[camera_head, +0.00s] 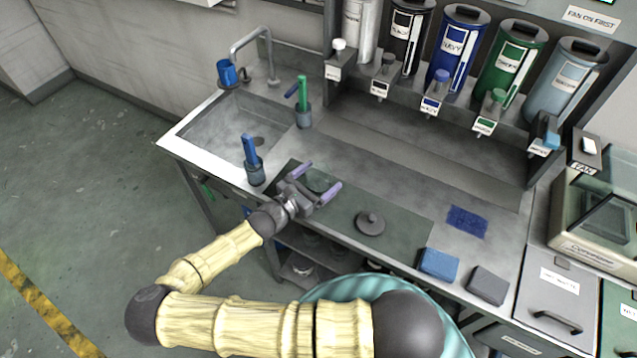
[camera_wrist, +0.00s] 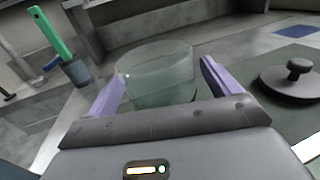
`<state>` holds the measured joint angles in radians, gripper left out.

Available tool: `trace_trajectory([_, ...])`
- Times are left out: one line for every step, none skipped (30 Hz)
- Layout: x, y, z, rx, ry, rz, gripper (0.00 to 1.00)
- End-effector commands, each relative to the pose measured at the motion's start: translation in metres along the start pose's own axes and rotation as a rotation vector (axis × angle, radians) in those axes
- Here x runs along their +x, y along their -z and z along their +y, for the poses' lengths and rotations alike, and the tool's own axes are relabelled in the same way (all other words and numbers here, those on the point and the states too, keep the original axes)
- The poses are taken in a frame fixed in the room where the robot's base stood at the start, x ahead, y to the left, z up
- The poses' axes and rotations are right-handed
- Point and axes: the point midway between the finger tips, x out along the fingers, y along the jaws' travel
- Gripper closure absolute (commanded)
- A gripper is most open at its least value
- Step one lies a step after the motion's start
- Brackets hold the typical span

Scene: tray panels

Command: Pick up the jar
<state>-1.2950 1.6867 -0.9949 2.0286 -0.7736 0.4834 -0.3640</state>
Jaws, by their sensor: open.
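The jar is a clear, greenish glass vessel with an open top. In the wrist view the jar (camera_wrist: 155,72) stands upright straight ahead of my gripper (camera_wrist: 160,78), with one lilac finger to each side of it. I cannot tell whether the fingers touch it; a gap seems to show at the right. In the head view my gripper (camera_head: 319,179) is open and low over the dark green mat. The jar (camera_head: 318,181) is only faintly visible there, between the fingertips. The gripper body hides its lower front in the wrist view.
A dark round lid with a knob (camera_head: 370,224) lies on the mat (camera_head: 405,234) to the right. A holder with a blue handle (camera_head: 255,172) stands left of my gripper, near the sink (camera_head: 215,125). Blue (camera_head: 439,264) and grey (camera_head: 488,286) blocks lie at the front right.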

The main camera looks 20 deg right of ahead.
Motion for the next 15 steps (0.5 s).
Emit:
trace_trajectory([-0.0001,0.0000,0.0000,0.000,0.000,0.000,0.11])
trace_trajectory([-0.0001,0.0000,-0.0001,0.000,0.000,0.000,0.11])
trace_trajectory([-0.0002,0.0000,-0.0001,0.000,0.000,0.000,0.11])
trace_trajectory([-0.0002,0.0000,-0.0001,0.000,0.000,0.000,0.11])
trace_trajectory([-0.0002,0.0000,-0.0001,0.000,0.000,0.000,0.11])
trace_trajectory([-0.0002,0.0000,-0.0001,0.000,0.000,0.000,0.11])
trace_trajectory([-0.0002,0.0000,-0.0001,0.000,0.000,0.000,0.17])
trace_trajectory([-0.0002,0.0000,-0.0001,0.000,0.000,0.000,0.23])
trace_trajectory([-0.0002,0.0000,-0.0001,0.000,0.000,0.000,0.31])
trace_trajectory([-0.0002,0.0000,-0.0001,0.000,0.000,0.000,0.37])
trace_trajectory([-0.0002,0.0000,-0.0001,0.000,0.000,0.000,0.43])
trace_trajectory([-0.0002,0.0000,-0.0001,0.000,0.000,0.000,0.51])
trace_trajectory([-0.0002,0.0000,-0.0001,0.000,0.000,0.000,0.56])
trace_trajectory([-0.0002,0.0000,-0.0001,0.000,0.000,0.000,0.62])
trace_trajectory([-0.0001,-0.0006,-0.0001,0.000,0.001,-0.001,0.67])
